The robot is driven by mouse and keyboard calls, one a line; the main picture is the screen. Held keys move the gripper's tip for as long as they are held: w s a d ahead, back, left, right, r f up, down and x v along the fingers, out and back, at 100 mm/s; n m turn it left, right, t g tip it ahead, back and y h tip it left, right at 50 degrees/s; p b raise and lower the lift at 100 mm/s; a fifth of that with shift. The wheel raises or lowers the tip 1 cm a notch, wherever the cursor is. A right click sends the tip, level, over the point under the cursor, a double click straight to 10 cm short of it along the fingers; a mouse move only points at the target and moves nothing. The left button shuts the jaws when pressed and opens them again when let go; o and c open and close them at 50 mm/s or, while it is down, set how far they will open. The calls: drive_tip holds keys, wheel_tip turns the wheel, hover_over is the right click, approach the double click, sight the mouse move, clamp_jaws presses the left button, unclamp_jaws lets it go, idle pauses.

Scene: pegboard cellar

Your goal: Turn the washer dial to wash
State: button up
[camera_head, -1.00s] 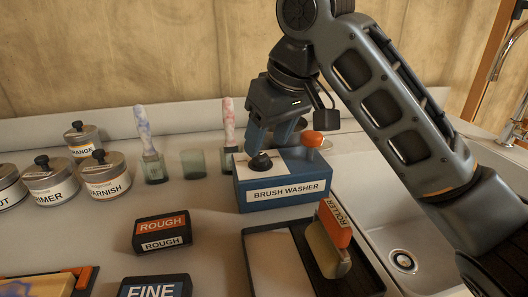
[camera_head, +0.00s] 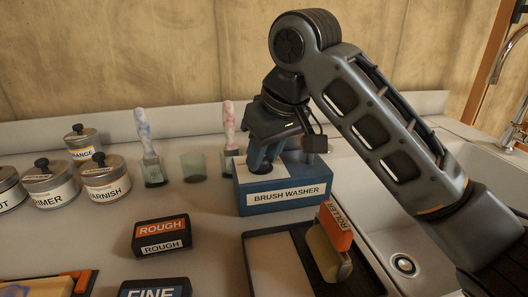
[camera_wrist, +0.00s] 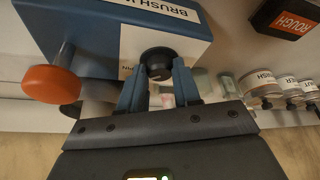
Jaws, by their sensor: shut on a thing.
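The brush washer (camera_head: 290,196) is a blue box with a white label, standing on the counter beside the sink. Its black dial (camera_wrist: 158,62) shows in the wrist view on the box's pale top panel. My gripper (camera_wrist: 158,82) has its two blue fingers on either side of the dial and is shut on it. In the head view my gripper (camera_head: 264,166) points down at the box top and mostly hides the dial. Lettering beside the dial is mostly covered in the wrist view. An orange knob (camera_wrist: 52,84) stands on the same box.
A tray with a roller (camera_head: 330,245) lies in front of the washer, and the sink (camera_head: 403,264) is to the right. Two brushes in jars (camera_head: 153,168) and several labelled tins (camera_head: 104,180) stand left. A ROUGH block (camera_head: 162,236) lies front left.

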drive_tip(key=c, duration=0.3)
